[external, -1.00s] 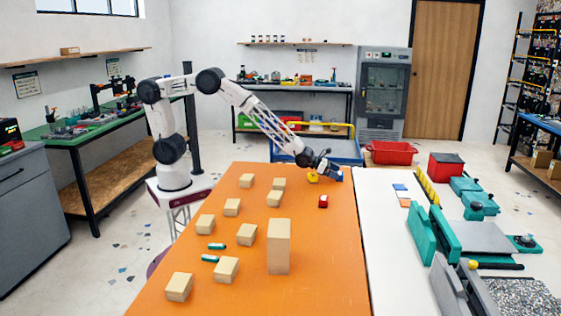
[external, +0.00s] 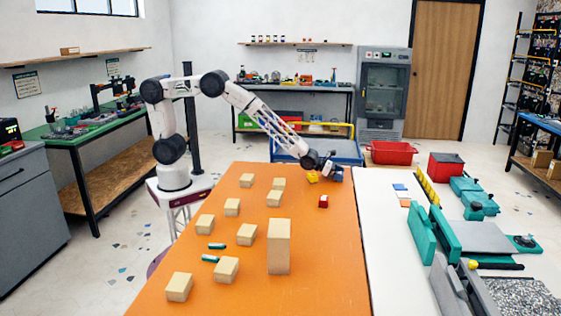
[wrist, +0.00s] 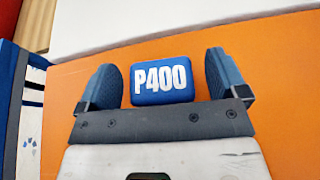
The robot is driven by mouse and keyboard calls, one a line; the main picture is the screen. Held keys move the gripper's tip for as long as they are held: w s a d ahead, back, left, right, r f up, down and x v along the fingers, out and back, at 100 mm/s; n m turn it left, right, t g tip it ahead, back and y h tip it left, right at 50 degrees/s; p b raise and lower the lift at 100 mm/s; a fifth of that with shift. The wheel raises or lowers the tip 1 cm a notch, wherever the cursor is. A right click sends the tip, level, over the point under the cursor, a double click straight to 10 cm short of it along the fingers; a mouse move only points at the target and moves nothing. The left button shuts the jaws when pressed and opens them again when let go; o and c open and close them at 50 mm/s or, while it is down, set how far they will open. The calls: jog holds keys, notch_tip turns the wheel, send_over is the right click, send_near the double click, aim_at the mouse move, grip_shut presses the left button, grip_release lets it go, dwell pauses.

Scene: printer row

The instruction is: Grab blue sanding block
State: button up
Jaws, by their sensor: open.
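The blue sanding block (wrist: 162,83), marked P400, lies on the orange table between the two fingers of my gripper (wrist: 162,82) in the wrist view. The fingers are open, with an orange gap visible on each side of the block. In the external view my gripper (external: 328,166) is low at the far right part of the table, and the blue block (external: 338,174) shows only partly beside it. How far the fingertips are above the table is hard to tell.
A yellow block (external: 312,177) and a red block (external: 323,201) are close to my gripper on the orange table (external: 335,260). Several wooden blocks, one tall (external: 279,246), stand nearer the camera. A white table (external: 385,250) adjoins on the right.

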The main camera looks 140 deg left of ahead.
jog(key=c, duration=1)
jog(key=shift+r, duration=4.95)
